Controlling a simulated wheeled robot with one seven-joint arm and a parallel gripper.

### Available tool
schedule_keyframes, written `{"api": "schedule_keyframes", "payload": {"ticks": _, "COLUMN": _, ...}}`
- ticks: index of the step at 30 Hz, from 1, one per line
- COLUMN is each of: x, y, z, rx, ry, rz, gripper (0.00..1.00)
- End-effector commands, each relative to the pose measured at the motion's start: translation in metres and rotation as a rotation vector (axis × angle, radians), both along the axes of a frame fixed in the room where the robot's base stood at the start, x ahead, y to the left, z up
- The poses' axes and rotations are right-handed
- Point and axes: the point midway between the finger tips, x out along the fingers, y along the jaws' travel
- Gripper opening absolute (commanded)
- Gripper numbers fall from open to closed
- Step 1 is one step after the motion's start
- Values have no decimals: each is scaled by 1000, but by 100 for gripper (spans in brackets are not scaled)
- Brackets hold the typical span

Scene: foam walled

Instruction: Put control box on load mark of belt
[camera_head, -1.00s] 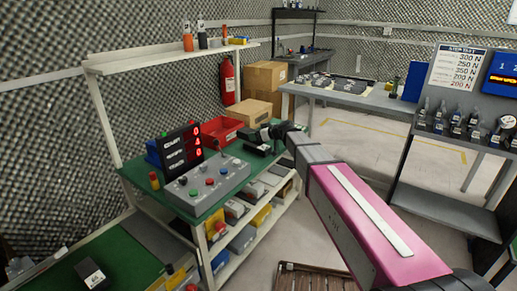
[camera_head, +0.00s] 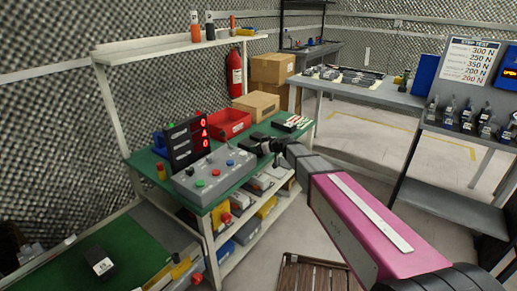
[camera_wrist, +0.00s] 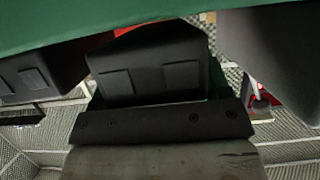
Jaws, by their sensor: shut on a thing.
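My gripper (camera_head: 264,145) is low over the far part of the green bench (camera_head: 238,178), behind the grey button console. It is shut on a dark box (camera_head: 246,133), which is small and partly hidden in the head view. I cannot tell if the box touches the bench. The wrist view shows dark blocks (camera_wrist: 150,75) close up under a green surface; I cannot clearly tell box from fingers there. The green belt (camera_head: 50,285) is at lower left. A dark box with a white label (camera_head: 101,263) sits on it. I cannot make out the load mark.
The grey button console (camera_head: 211,175) and a red-digit display (camera_head: 187,143) stand on the bench. A red bin (camera_head: 228,124), cardboard boxes (camera_head: 257,106) and a dark case (camera_head: 291,123) are around my gripper. A shelf (camera_head: 170,47) is above. A wooden pallet (camera_head: 312,275) lies on the floor.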

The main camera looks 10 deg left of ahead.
Motion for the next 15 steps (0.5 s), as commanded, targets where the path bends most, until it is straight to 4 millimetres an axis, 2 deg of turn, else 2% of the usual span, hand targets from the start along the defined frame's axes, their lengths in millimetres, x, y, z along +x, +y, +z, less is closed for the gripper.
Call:
{"api": "schedule_keyframes", "payload": {"ticks": 2, "x": 0, "y": 0, "z": -6, "rx": 0, "ry": 1, "rz": 0, "gripper": 36}}
{"api": "schedule_keyframes", "payload": {"ticks": 12, "x": 0, "y": 0, "z": -8, "rx": 0, "ry": 0, "rz": -1, "gripper": 36}}
{"api": "schedule_keyframes", "payload": {"ticks": 13, "x": 0, "y": 0, "z": -8, "rx": 0, "ry": 0, "rz": -1, "gripper": 80}}
{"api": "schedule_keyframes", "payload": {"ticks": 15, "x": 0, "y": 0, "z": -8, "rx": 0, "ry": 0, "rz": -1, "gripper": 96}}
